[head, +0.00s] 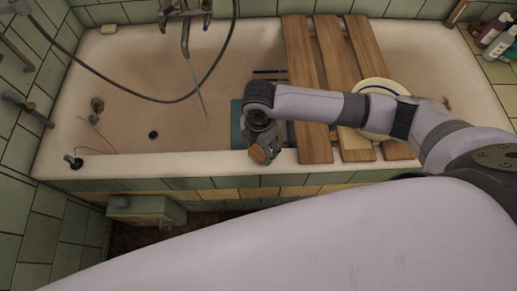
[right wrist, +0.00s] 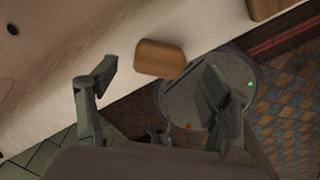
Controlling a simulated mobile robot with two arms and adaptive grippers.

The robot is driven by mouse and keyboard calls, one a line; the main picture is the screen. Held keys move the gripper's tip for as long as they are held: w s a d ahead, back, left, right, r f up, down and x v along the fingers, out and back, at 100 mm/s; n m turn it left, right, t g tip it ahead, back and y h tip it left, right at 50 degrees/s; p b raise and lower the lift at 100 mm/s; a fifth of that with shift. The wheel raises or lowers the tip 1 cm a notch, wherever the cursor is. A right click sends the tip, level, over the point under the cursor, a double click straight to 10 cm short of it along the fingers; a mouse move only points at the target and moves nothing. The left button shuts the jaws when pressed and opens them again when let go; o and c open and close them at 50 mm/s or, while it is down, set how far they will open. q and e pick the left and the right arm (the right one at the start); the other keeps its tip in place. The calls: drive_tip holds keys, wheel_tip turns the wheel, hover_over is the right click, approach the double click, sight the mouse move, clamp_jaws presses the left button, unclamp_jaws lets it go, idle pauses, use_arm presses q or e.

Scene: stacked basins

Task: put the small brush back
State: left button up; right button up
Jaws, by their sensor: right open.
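The small brush (right wrist: 160,58) shows in the right wrist view as a rounded wooden block at the edge of the pale tub rim. In the head view a bit of its brown wood (head: 259,154) shows at the tip of my right gripper (head: 263,146), over the tub's front rim. In the right wrist view my right gripper (right wrist: 160,83) is open, its two fingers apart. The brush appears beyond the fingertips, between their lines; I cannot tell whether they touch it. Its bristles are hidden. My left gripper is not in view.
The bathtub (head: 130,110) has a rack of wooden slats (head: 305,80) across it. A pale basin with a blue line (head: 375,88) rests on the slats, partly behind my right arm. A teal thing (head: 237,130) lies beside the gripper. Bottles (head: 492,32) stand at the right.

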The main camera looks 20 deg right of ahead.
sight(258, 153)
wheel_tip(258, 153, up, 8)
drive_tip(key=shift+f+p, duration=0.2)
drive_tip(key=shift+p, duration=0.1)
idle(0.4)
